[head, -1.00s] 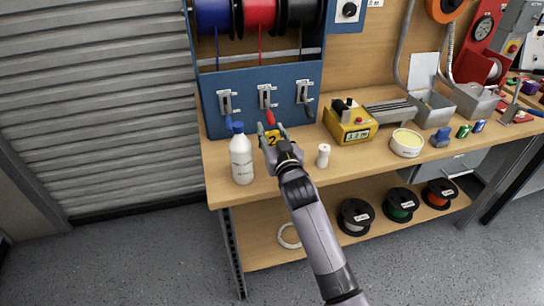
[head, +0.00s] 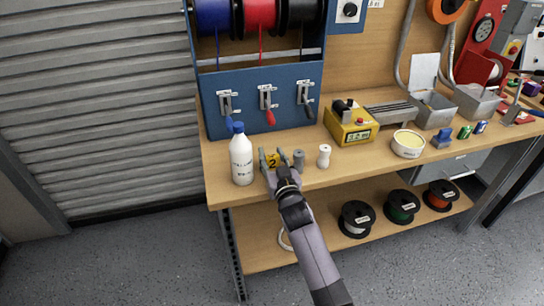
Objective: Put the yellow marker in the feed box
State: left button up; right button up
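The yellow marker (head: 273,160), a small yellow piece with a dark "2", is near the bench's front edge, right of the white bottle. My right gripper (head: 281,159) is there with its fingers spread, one on each side of the marker. A gap shows between the marker and the right finger. The wrist hides the marker's lower part, so I cannot tell whether it rests on the bench. Two grey metal boxes, a left one (head: 432,112) and a right one (head: 477,105), stand at the back right; no readable label shows which is the feed box. My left gripper is out of view.
A white bottle (head: 241,158) with a blue cap stands close left of the gripper, and a small white bottle (head: 324,156) close right. A yellow device (head: 351,124) and a round tub (head: 407,144) stand farther right. A blue lever panel (head: 240,112) rises behind.

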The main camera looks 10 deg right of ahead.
jog(key=o, duration=0.5)
jog(key=shift+r, duration=0.15)
jog(key=s, duration=1.2)
jog(key=shift+d, duration=0.2)
